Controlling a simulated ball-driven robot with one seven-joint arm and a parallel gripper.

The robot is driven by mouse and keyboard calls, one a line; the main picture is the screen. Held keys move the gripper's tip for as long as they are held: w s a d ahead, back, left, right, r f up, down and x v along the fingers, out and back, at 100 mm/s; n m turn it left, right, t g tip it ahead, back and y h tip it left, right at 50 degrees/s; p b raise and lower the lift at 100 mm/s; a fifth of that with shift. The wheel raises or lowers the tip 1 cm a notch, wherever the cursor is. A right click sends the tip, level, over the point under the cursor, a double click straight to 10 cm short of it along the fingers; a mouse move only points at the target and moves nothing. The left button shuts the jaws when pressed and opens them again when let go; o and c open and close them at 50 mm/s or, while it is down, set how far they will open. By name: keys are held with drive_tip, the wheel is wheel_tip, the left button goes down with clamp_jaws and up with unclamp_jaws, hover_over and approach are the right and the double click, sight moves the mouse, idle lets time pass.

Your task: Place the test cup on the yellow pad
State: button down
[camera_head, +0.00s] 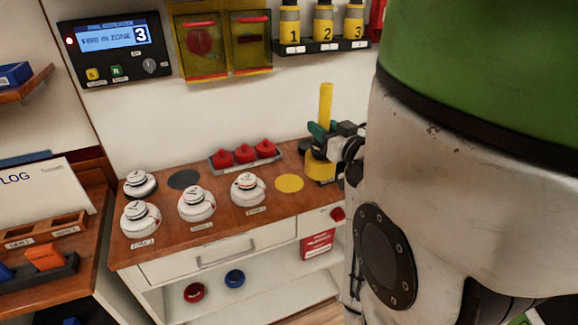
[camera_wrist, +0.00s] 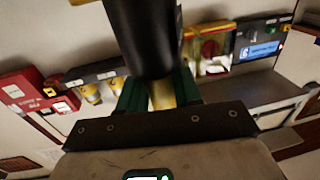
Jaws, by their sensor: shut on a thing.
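The test cup has an upright yellow handle (camera_head: 326,103) that rises above my gripper (camera_head: 328,137). In the wrist view its wide black body (camera_wrist: 143,40) fills the top middle, with a strip of yellow between the green fingers (camera_wrist: 160,95). My gripper is shut on the handle. Below it, a yellow piece (camera_head: 319,168) with a dark base is near the counter; I cannot tell if it is part of the cup or a separate holder. The yellow pad (camera_head: 289,183) is a flat, bare disc on the counter, just left of that piece.
White detectors (camera_head: 248,190) stand on the wooden counter (camera_head: 225,218) left of the pad. A tray of red caps (camera_head: 245,154) lies behind, and a bare grey disc (camera_head: 184,179) is farther left. A shelf of numbered bottles (camera_head: 323,42) hangs on the wall above.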

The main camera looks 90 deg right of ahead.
drive_tip(key=shift+w+d+f+b, duration=0.35)
drive_tip(key=shift+f+b, duration=0.15)
drive_tip(key=shift+b, duration=0.1)
drive_tip(key=w+d+f, duration=0.7)
drive_tip(key=d+f, duration=0.2)
drive_tip(key=f, duration=0.2)
drive_tip(key=shift+w+d+f, duration=0.15)
drive_tip(key=shift+f, duration=0.05)
drive_tip(key=shift+f, duration=0.15)
drive_tip(key=c, duration=0.8)
unclamp_jaws()
